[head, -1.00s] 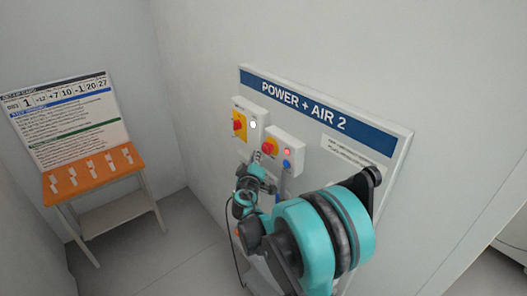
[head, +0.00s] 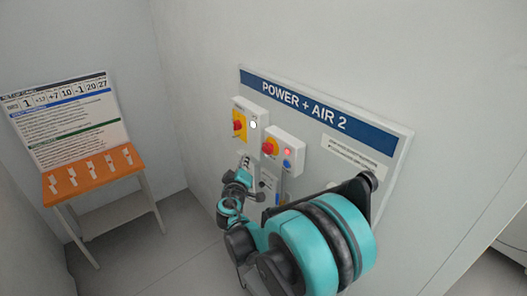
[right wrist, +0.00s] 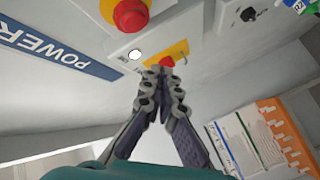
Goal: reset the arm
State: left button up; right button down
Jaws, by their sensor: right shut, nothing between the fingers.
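The wall panel headed POWER + AIR 2 (head: 350,128) carries two white control boxes. The right box (head: 298,143) has a red button (head: 270,147) on yellow, a lit red lamp (head: 287,151) and a blue button (head: 287,165). The left box (head: 262,108) has a red switch (head: 239,123) on yellow and a white lamp (head: 253,125). My right gripper (head: 246,162) is shut and empty, just below the boxes in the head view. In the right wrist view its fingertips (right wrist: 160,78) overlap the lower edge of the red switch (right wrist: 166,61); contact cannot be told. My left gripper is out of view.
Lower panel fittings (head: 267,184) are partly behind my right arm. An orange-topped stand (head: 110,172) with several white tags and a set-up card (head: 70,122) is at the left. The floor (head: 180,235) between stand and panel is clear.

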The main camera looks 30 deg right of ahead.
jog(key=shift+f, duration=0.1)
dwell(0.3)
jog(key=s+a+f+g+y+b, duration=0.2)
jog(key=s+a+f+b, duration=0.4)
jog(key=f, duration=0.5)
jog(key=s+a+f+m+g+y+b, duration=0.1)
jog(key=s+a+f+y+b, duration=0.4)
jog(key=s+f+b, duration=0.5)
jog(key=s+a+f+g+y+b, duration=0.3)
jog(key=s+a+f+b, duration=0.5)
jog(key=s+f, duration=0.3)
jog(key=shift+s+a+f+m+y, duration=0.3)
jog(key=shift+s+f+m+y, duration=0.1)
jog(key=shift+y, duration=0.1)
